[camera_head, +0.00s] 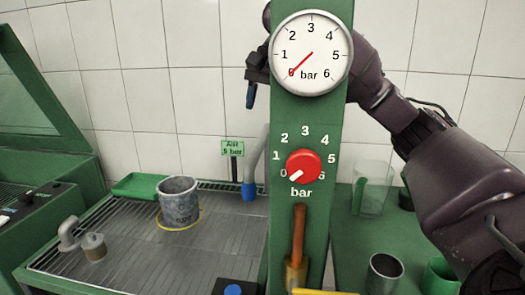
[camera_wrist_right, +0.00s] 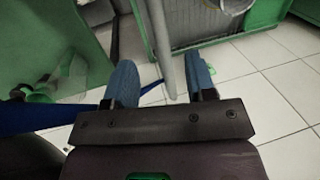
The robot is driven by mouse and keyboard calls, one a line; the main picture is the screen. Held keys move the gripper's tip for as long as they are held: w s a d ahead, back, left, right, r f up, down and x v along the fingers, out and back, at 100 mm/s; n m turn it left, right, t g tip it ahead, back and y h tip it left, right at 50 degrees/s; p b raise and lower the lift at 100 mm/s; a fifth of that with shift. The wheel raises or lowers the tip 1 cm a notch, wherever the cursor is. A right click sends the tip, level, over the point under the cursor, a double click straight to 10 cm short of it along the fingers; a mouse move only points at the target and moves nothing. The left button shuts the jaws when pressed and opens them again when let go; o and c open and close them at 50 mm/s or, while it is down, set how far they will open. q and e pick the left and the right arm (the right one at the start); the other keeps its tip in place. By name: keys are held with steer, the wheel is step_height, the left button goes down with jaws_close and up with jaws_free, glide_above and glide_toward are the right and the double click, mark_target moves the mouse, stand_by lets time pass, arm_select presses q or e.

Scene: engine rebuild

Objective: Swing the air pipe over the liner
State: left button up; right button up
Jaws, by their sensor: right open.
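The air pipe (camera_head: 255,160) is a grey bent tube with a blue end (camera_head: 249,191), hanging beside the green post. The liner (camera_head: 178,203) is a grey mottled cylinder standing upright within a yellow ring on the grated bench, left of the pipe. My right gripper (camera_head: 251,97) reaches behind the post and is above the pipe's visible part; the post hides much of its arm. In the right wrist view, my open right gripper (camera_wrist_right: 162,82) has blue fingers on either side of a grey tube (camera_wrist_right: 165,45); contact cannot be told. My left gripper is not in view.
The green post (camera_head: 305,115) carries a gauge (camera_head: 311,53) reading near 0 and a red knob (camera_head: 303,167). A green tray (camera_head: 140,186) and small metal parts (camera_head: 94,246) are on the bench. A clear jug (camera_head: 372,188) and a metal cup (camera_head: 384,272) stand right.

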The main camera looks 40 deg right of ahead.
mark_target(256, 151)
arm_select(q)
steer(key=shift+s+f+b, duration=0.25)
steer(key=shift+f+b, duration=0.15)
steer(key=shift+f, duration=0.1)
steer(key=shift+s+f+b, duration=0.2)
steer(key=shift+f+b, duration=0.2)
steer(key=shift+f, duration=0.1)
arm_select(e)
steer(key=x, duration=1.1)
steer(key=shift+d, duration=0.2)
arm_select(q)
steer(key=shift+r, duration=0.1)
arm_select(e)
jaws_close()
